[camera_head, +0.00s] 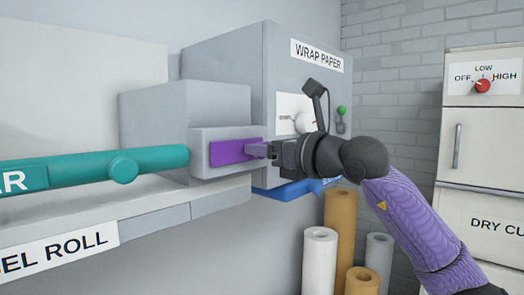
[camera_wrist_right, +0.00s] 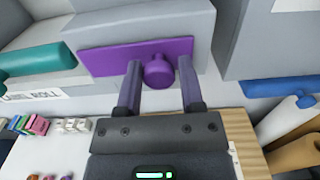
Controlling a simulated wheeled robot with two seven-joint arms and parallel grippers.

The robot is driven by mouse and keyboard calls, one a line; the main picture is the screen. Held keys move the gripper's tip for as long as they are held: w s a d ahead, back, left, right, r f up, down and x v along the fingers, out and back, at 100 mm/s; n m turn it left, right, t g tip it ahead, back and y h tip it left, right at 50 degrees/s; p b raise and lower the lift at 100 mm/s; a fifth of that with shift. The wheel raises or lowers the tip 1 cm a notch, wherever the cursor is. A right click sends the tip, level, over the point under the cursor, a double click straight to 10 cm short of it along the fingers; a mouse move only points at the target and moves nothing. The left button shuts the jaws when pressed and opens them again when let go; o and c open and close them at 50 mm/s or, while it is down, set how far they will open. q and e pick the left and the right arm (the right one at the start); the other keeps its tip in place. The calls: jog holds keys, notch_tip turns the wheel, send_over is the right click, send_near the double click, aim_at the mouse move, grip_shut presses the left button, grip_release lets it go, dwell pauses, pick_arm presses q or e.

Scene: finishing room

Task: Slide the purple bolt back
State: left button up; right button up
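The purple bolt (camera_head: 230,151) is a flat purple bar set in the front of a grey housing, left of the WRAP PAPER cabinet in the head view. In the right wrist view the bar (camera_wrist_right: 112,56) has a round purple knob (camera_wrist_right: 158,71) near its right part. My right gripper (camera_head: 262,150) reaches in from the right. Its fingers (camera_wrist_right: 159,84) are open, one on each side of the knob, with gaps showing. In the head view the fingers hide the knob. My left gripper is not in view.
A teal bar (camera_head: 80,167) with a knob lies left of the housing. A blue part (camera_head: 290,190) sits low under the grey cabinet (camera_head: 222,70). Paper rolls (camera_head: 320,255) stand below. A white dryer cabinet (camera_head: 488,130) with a red dial is at right.

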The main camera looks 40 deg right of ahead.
jog(key=o, duration=0.3)
jog(key=shift+d, duration=0.3)
jog(key=shift+o, duration=0.2)
jog(key=s+b, duration=0.8)
jog(key=s, duration=0.2)
jog(key=shift+d, duration=0.3)
